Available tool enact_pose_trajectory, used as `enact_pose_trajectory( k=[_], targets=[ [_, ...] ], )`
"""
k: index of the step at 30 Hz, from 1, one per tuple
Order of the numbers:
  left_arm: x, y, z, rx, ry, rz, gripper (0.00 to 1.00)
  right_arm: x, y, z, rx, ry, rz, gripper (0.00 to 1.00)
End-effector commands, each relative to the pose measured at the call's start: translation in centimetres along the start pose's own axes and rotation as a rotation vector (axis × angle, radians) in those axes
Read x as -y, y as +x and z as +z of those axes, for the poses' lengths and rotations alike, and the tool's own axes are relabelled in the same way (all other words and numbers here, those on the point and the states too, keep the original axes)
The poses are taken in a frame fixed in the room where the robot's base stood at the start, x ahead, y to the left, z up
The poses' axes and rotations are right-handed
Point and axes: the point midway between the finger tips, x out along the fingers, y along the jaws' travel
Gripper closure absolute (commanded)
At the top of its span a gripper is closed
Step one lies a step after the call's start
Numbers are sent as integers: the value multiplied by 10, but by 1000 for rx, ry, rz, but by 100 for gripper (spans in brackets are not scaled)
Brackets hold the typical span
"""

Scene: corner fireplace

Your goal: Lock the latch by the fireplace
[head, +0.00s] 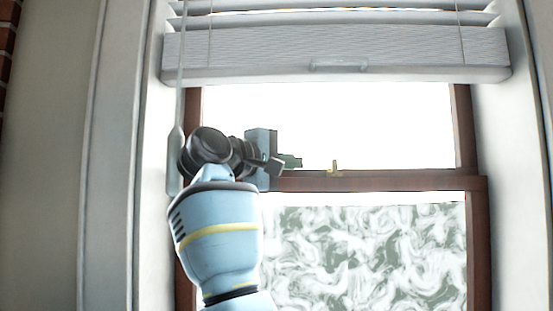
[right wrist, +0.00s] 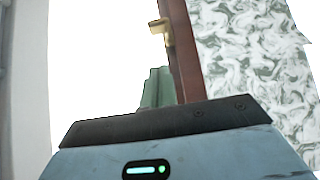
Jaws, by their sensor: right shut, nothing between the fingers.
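A small brass latch (head: 335,168) stands on the middle rail of the brown-framed window. It also shows in the right wrist view (right wrist: 160,27), near the top, on the brown rail. My right gripper (head: 292,161) is at the rail, to the left of the latch, with its greenish fingertips pointing toward it. A gap separates the fingertips from the latch. The gripper is shut and empty; in the right wrist view its green fingers (right wrist: 157,88) show close to the rail. My left gripper is not in view.
The brown middle rail (head: 410,182) runs across the window. White blinds (head: 400,62) hang above, and a blind wand (head: 175,150) hangs left of my right arm. Marbled frosted glass (head: 370,255) fills the lower pane. White window trim (head: 112,150) borders the left side.

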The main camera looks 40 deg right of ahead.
Motion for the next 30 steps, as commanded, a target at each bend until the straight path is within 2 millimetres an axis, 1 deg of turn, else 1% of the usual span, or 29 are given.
enact_pose_trajectory(
  k=[1, 4, 12, 18, 30],
  targets=[
    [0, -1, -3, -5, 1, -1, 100, -2, 11, 2, 5, 1, 0, 100],
    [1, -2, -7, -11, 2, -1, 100, -2, 30, 2, 5, 2, 1, 100],
    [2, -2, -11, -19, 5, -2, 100, -1, 47, 23, 2, 2, 0, 100],
    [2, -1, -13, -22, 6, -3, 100, -1, 53, 29, 0, 1, 0, 100],
    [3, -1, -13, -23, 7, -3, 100, 0, 53, 29, 1, 1, 0, 100]
  ],
)
